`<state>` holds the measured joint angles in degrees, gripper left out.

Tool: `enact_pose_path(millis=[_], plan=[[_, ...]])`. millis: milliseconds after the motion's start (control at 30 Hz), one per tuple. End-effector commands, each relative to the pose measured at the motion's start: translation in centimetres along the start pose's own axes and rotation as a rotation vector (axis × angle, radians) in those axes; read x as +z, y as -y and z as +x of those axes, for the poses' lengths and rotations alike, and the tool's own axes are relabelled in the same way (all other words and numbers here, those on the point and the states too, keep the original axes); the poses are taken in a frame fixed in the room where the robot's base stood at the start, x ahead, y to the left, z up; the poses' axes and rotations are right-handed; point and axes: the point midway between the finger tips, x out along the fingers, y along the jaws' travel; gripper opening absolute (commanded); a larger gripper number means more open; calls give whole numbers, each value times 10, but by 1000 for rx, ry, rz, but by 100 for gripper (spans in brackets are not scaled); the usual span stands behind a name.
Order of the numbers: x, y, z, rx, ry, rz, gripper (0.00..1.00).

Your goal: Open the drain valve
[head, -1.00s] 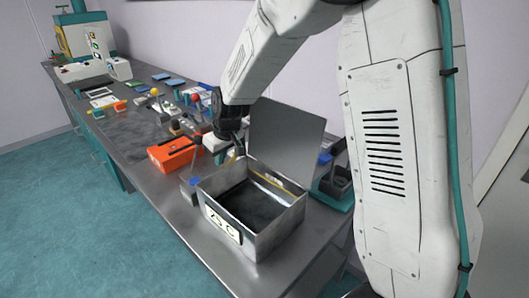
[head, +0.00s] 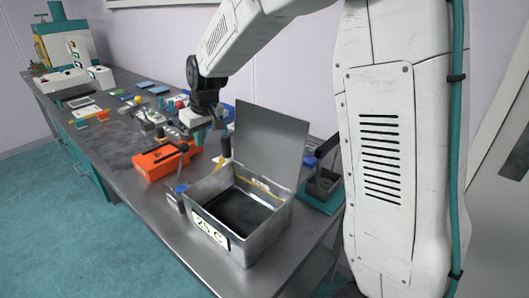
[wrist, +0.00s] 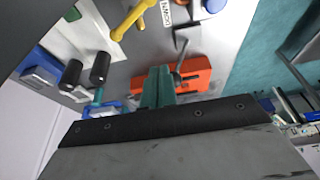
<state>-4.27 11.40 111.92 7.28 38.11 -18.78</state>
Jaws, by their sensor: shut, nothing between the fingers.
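A metal bath (head: 240,232) with a "25 C" display on its front stands near the table's front edge, its lid (head: 270,145) upright. A small blue-topped fitting (head: 181,188), which looks like the drain valve, sits at the bath's left side; its setting is too small to tell. My gripper (head: 213,122) is above the table, behind and to the left of the bath, apart from the fitting. In the wrist view its teal fingers (wrist: 157,85) are shut and empty.
A teal-based stand (head: 322,196) is right of the bath. The front-left tabletop is clearer.

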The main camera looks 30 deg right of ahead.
Motion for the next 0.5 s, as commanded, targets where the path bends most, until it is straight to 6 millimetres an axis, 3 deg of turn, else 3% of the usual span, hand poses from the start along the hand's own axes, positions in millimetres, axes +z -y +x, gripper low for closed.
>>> enact_pose_path(millis=[33,500], plan=[[0,0,-11,1,-3,0,0],[67,10,-78,5,46,62,0]])
